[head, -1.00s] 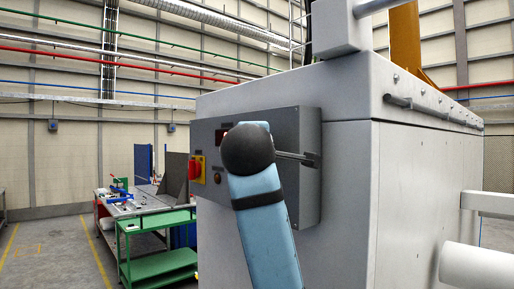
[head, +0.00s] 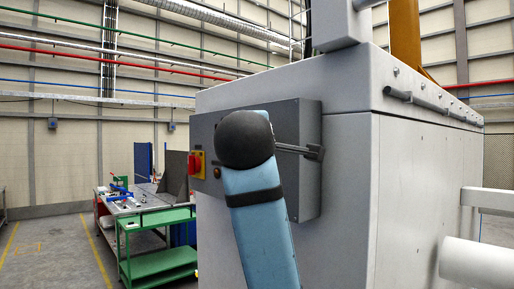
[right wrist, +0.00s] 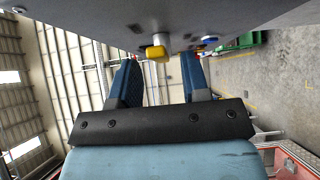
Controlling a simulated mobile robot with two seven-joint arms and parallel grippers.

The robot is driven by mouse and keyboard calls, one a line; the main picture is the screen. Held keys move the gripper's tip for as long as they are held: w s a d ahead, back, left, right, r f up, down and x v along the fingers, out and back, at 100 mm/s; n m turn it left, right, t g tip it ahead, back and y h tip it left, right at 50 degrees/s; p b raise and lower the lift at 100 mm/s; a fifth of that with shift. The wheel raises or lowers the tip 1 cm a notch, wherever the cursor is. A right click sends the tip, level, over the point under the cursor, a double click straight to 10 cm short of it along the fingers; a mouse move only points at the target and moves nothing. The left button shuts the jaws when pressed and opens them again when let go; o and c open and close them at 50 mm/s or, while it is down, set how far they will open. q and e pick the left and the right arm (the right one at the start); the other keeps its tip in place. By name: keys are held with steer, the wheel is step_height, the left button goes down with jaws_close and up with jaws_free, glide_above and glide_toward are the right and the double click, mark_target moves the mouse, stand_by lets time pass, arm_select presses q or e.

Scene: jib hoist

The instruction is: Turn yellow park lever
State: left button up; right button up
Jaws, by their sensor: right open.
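The yellow park lever (right wrist: 157,52) shows in the right wrist view as a small yellow block on a pale metal stem under the grey panel. My right gripper (right wrist: 159,68) is open, with one dark blue finger on each side of the lever in the picture. I see a gap on both sides and cannot tell how deep the lever sits between the fingertips. In the head view my blue arm with its black round joint covers the middle of the grey control box (head: 309,190), and the yellow lever is hidden. My left gripper is not in view.
A red knob on a yellow plate (head: 196,164) is at the box's left side. The box is on a large grey cabinet (head: 345,200). A green cart (head: 155,262) and a workbench (head: 125,206) stand at left. A blue-capped part (right wrist: 208,40) is right of the lever.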

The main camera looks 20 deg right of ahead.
steer(key=b+v, duration=0.2)
steer(key=v, duration=0.8)
steer(key=shift+s+a, duration=0.1)
